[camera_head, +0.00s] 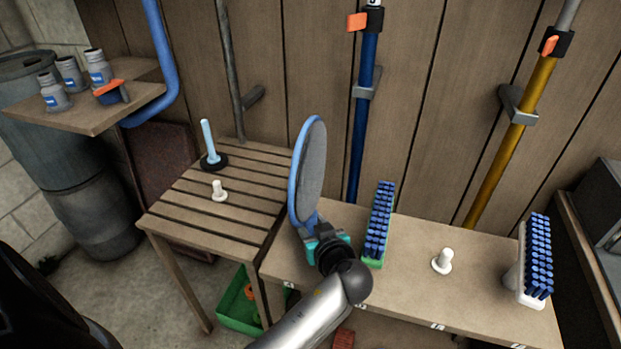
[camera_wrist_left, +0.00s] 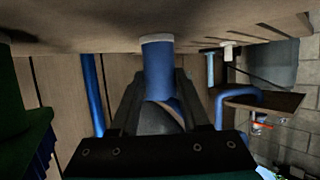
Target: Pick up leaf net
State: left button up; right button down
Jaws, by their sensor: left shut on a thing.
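The leaf net (camera_head: 312,170) has a blue rim and grey mesh and stands upright above the bench in the head view. My left gripper (camera_head: 318,243) is shut on its blue handle below the head. In the left wrist view the blue handle (camera_wrist_left: 158,72), with a pale end, lies between the fingers of my left gripper (camera_wrist_left: 165,95); that end is close to the bench surface, and I cannot tell whether it touches. My right gripper is not in view.
A blue-bristled brush (camera_head: 379,225) stands just right of the net. A white peg (camera_head: 443,261) and another brush (camera_head: 537,260) are further right on the bench (camera_head: 405,290). A slatted table (camera_head: 190,205) adjoins left. Blue (camera_head: 365,120) and yellow (camera_head: 505,150) poles hang behind.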

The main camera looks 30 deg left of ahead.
aim_at(311, 147)
pick_arm(q)
grip_shut()
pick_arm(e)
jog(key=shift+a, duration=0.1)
pick_arm(q)
jog(key=shift+r, duration=0.15)
